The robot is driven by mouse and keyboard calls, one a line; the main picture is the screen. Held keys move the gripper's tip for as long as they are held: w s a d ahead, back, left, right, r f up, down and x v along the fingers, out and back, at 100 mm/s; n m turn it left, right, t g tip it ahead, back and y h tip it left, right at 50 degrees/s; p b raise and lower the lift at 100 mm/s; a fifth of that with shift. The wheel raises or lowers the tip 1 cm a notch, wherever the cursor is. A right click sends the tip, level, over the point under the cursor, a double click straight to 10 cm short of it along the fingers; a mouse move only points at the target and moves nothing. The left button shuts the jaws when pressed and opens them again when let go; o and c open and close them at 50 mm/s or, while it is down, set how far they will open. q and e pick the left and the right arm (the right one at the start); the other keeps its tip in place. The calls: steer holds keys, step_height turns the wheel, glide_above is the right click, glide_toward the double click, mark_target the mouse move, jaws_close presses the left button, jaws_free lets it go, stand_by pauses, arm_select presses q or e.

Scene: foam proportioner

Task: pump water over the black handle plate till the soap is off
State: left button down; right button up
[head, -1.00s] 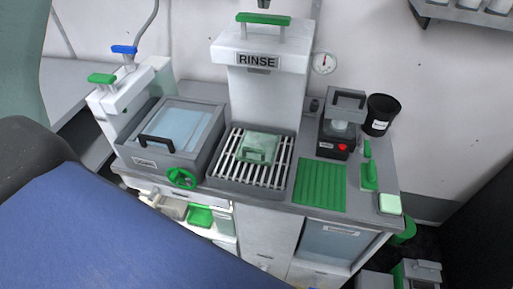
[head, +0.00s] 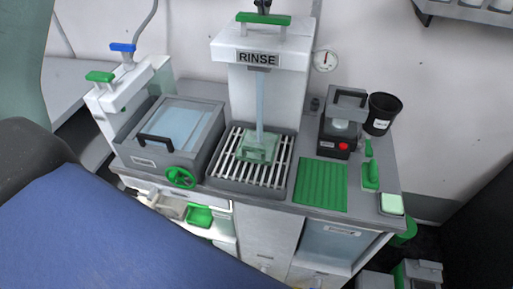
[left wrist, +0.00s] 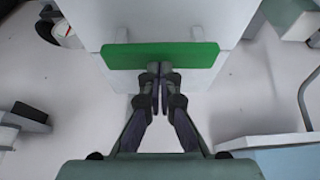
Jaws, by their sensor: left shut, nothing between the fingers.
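A small plate with an upright handle (head: 255,149) lies on the slatted rack under the RINSE spout. It looks pale green, its handle dark green; I cannot tell how much of that is soap. A stream of water (head: 261,105) falls from the spout onto it. The RINSE tower (head: 262,80) carries a green pump bar (head: 263,18) on top. My left gripper (head: 263,5) is shut and empty, its tips at the middle of the bar, seemingly touching it. In the left wrist view its closed fingers (left wrist: 158,72) meet the green bar (left wrist: 120,57). My right gripper is out of view.
Left of the rack (head: 221,170) stands a grey lidded basin (head: 143,160) with a green wheel (head: 180,178). To the right are a green ribbed mat (head: 321,187), a grey machine (head: 338,125), a black cup (head: 382,112) and a green brush (head: 370,176).

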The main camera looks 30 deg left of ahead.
mark_target(263, 17)
arm_select(q)
steer(key=shift+s+f, duration=0.3)
steer(key=shift+f, duration=0.05)
steer(key=shift+w+d+f, duration=0.1)
steer(key=shift+f, duration=0.3)
steer(key=shift+f+b, duration=0.5)
steer(key=shift+f, duration=0.45)
steer(key=shift+r, duration=0.15)
steer(key=shift+r+p, duration=2.4)
steer(key=shift+p, duration=0.25)
steer(key=shift+w, duration=0.1)
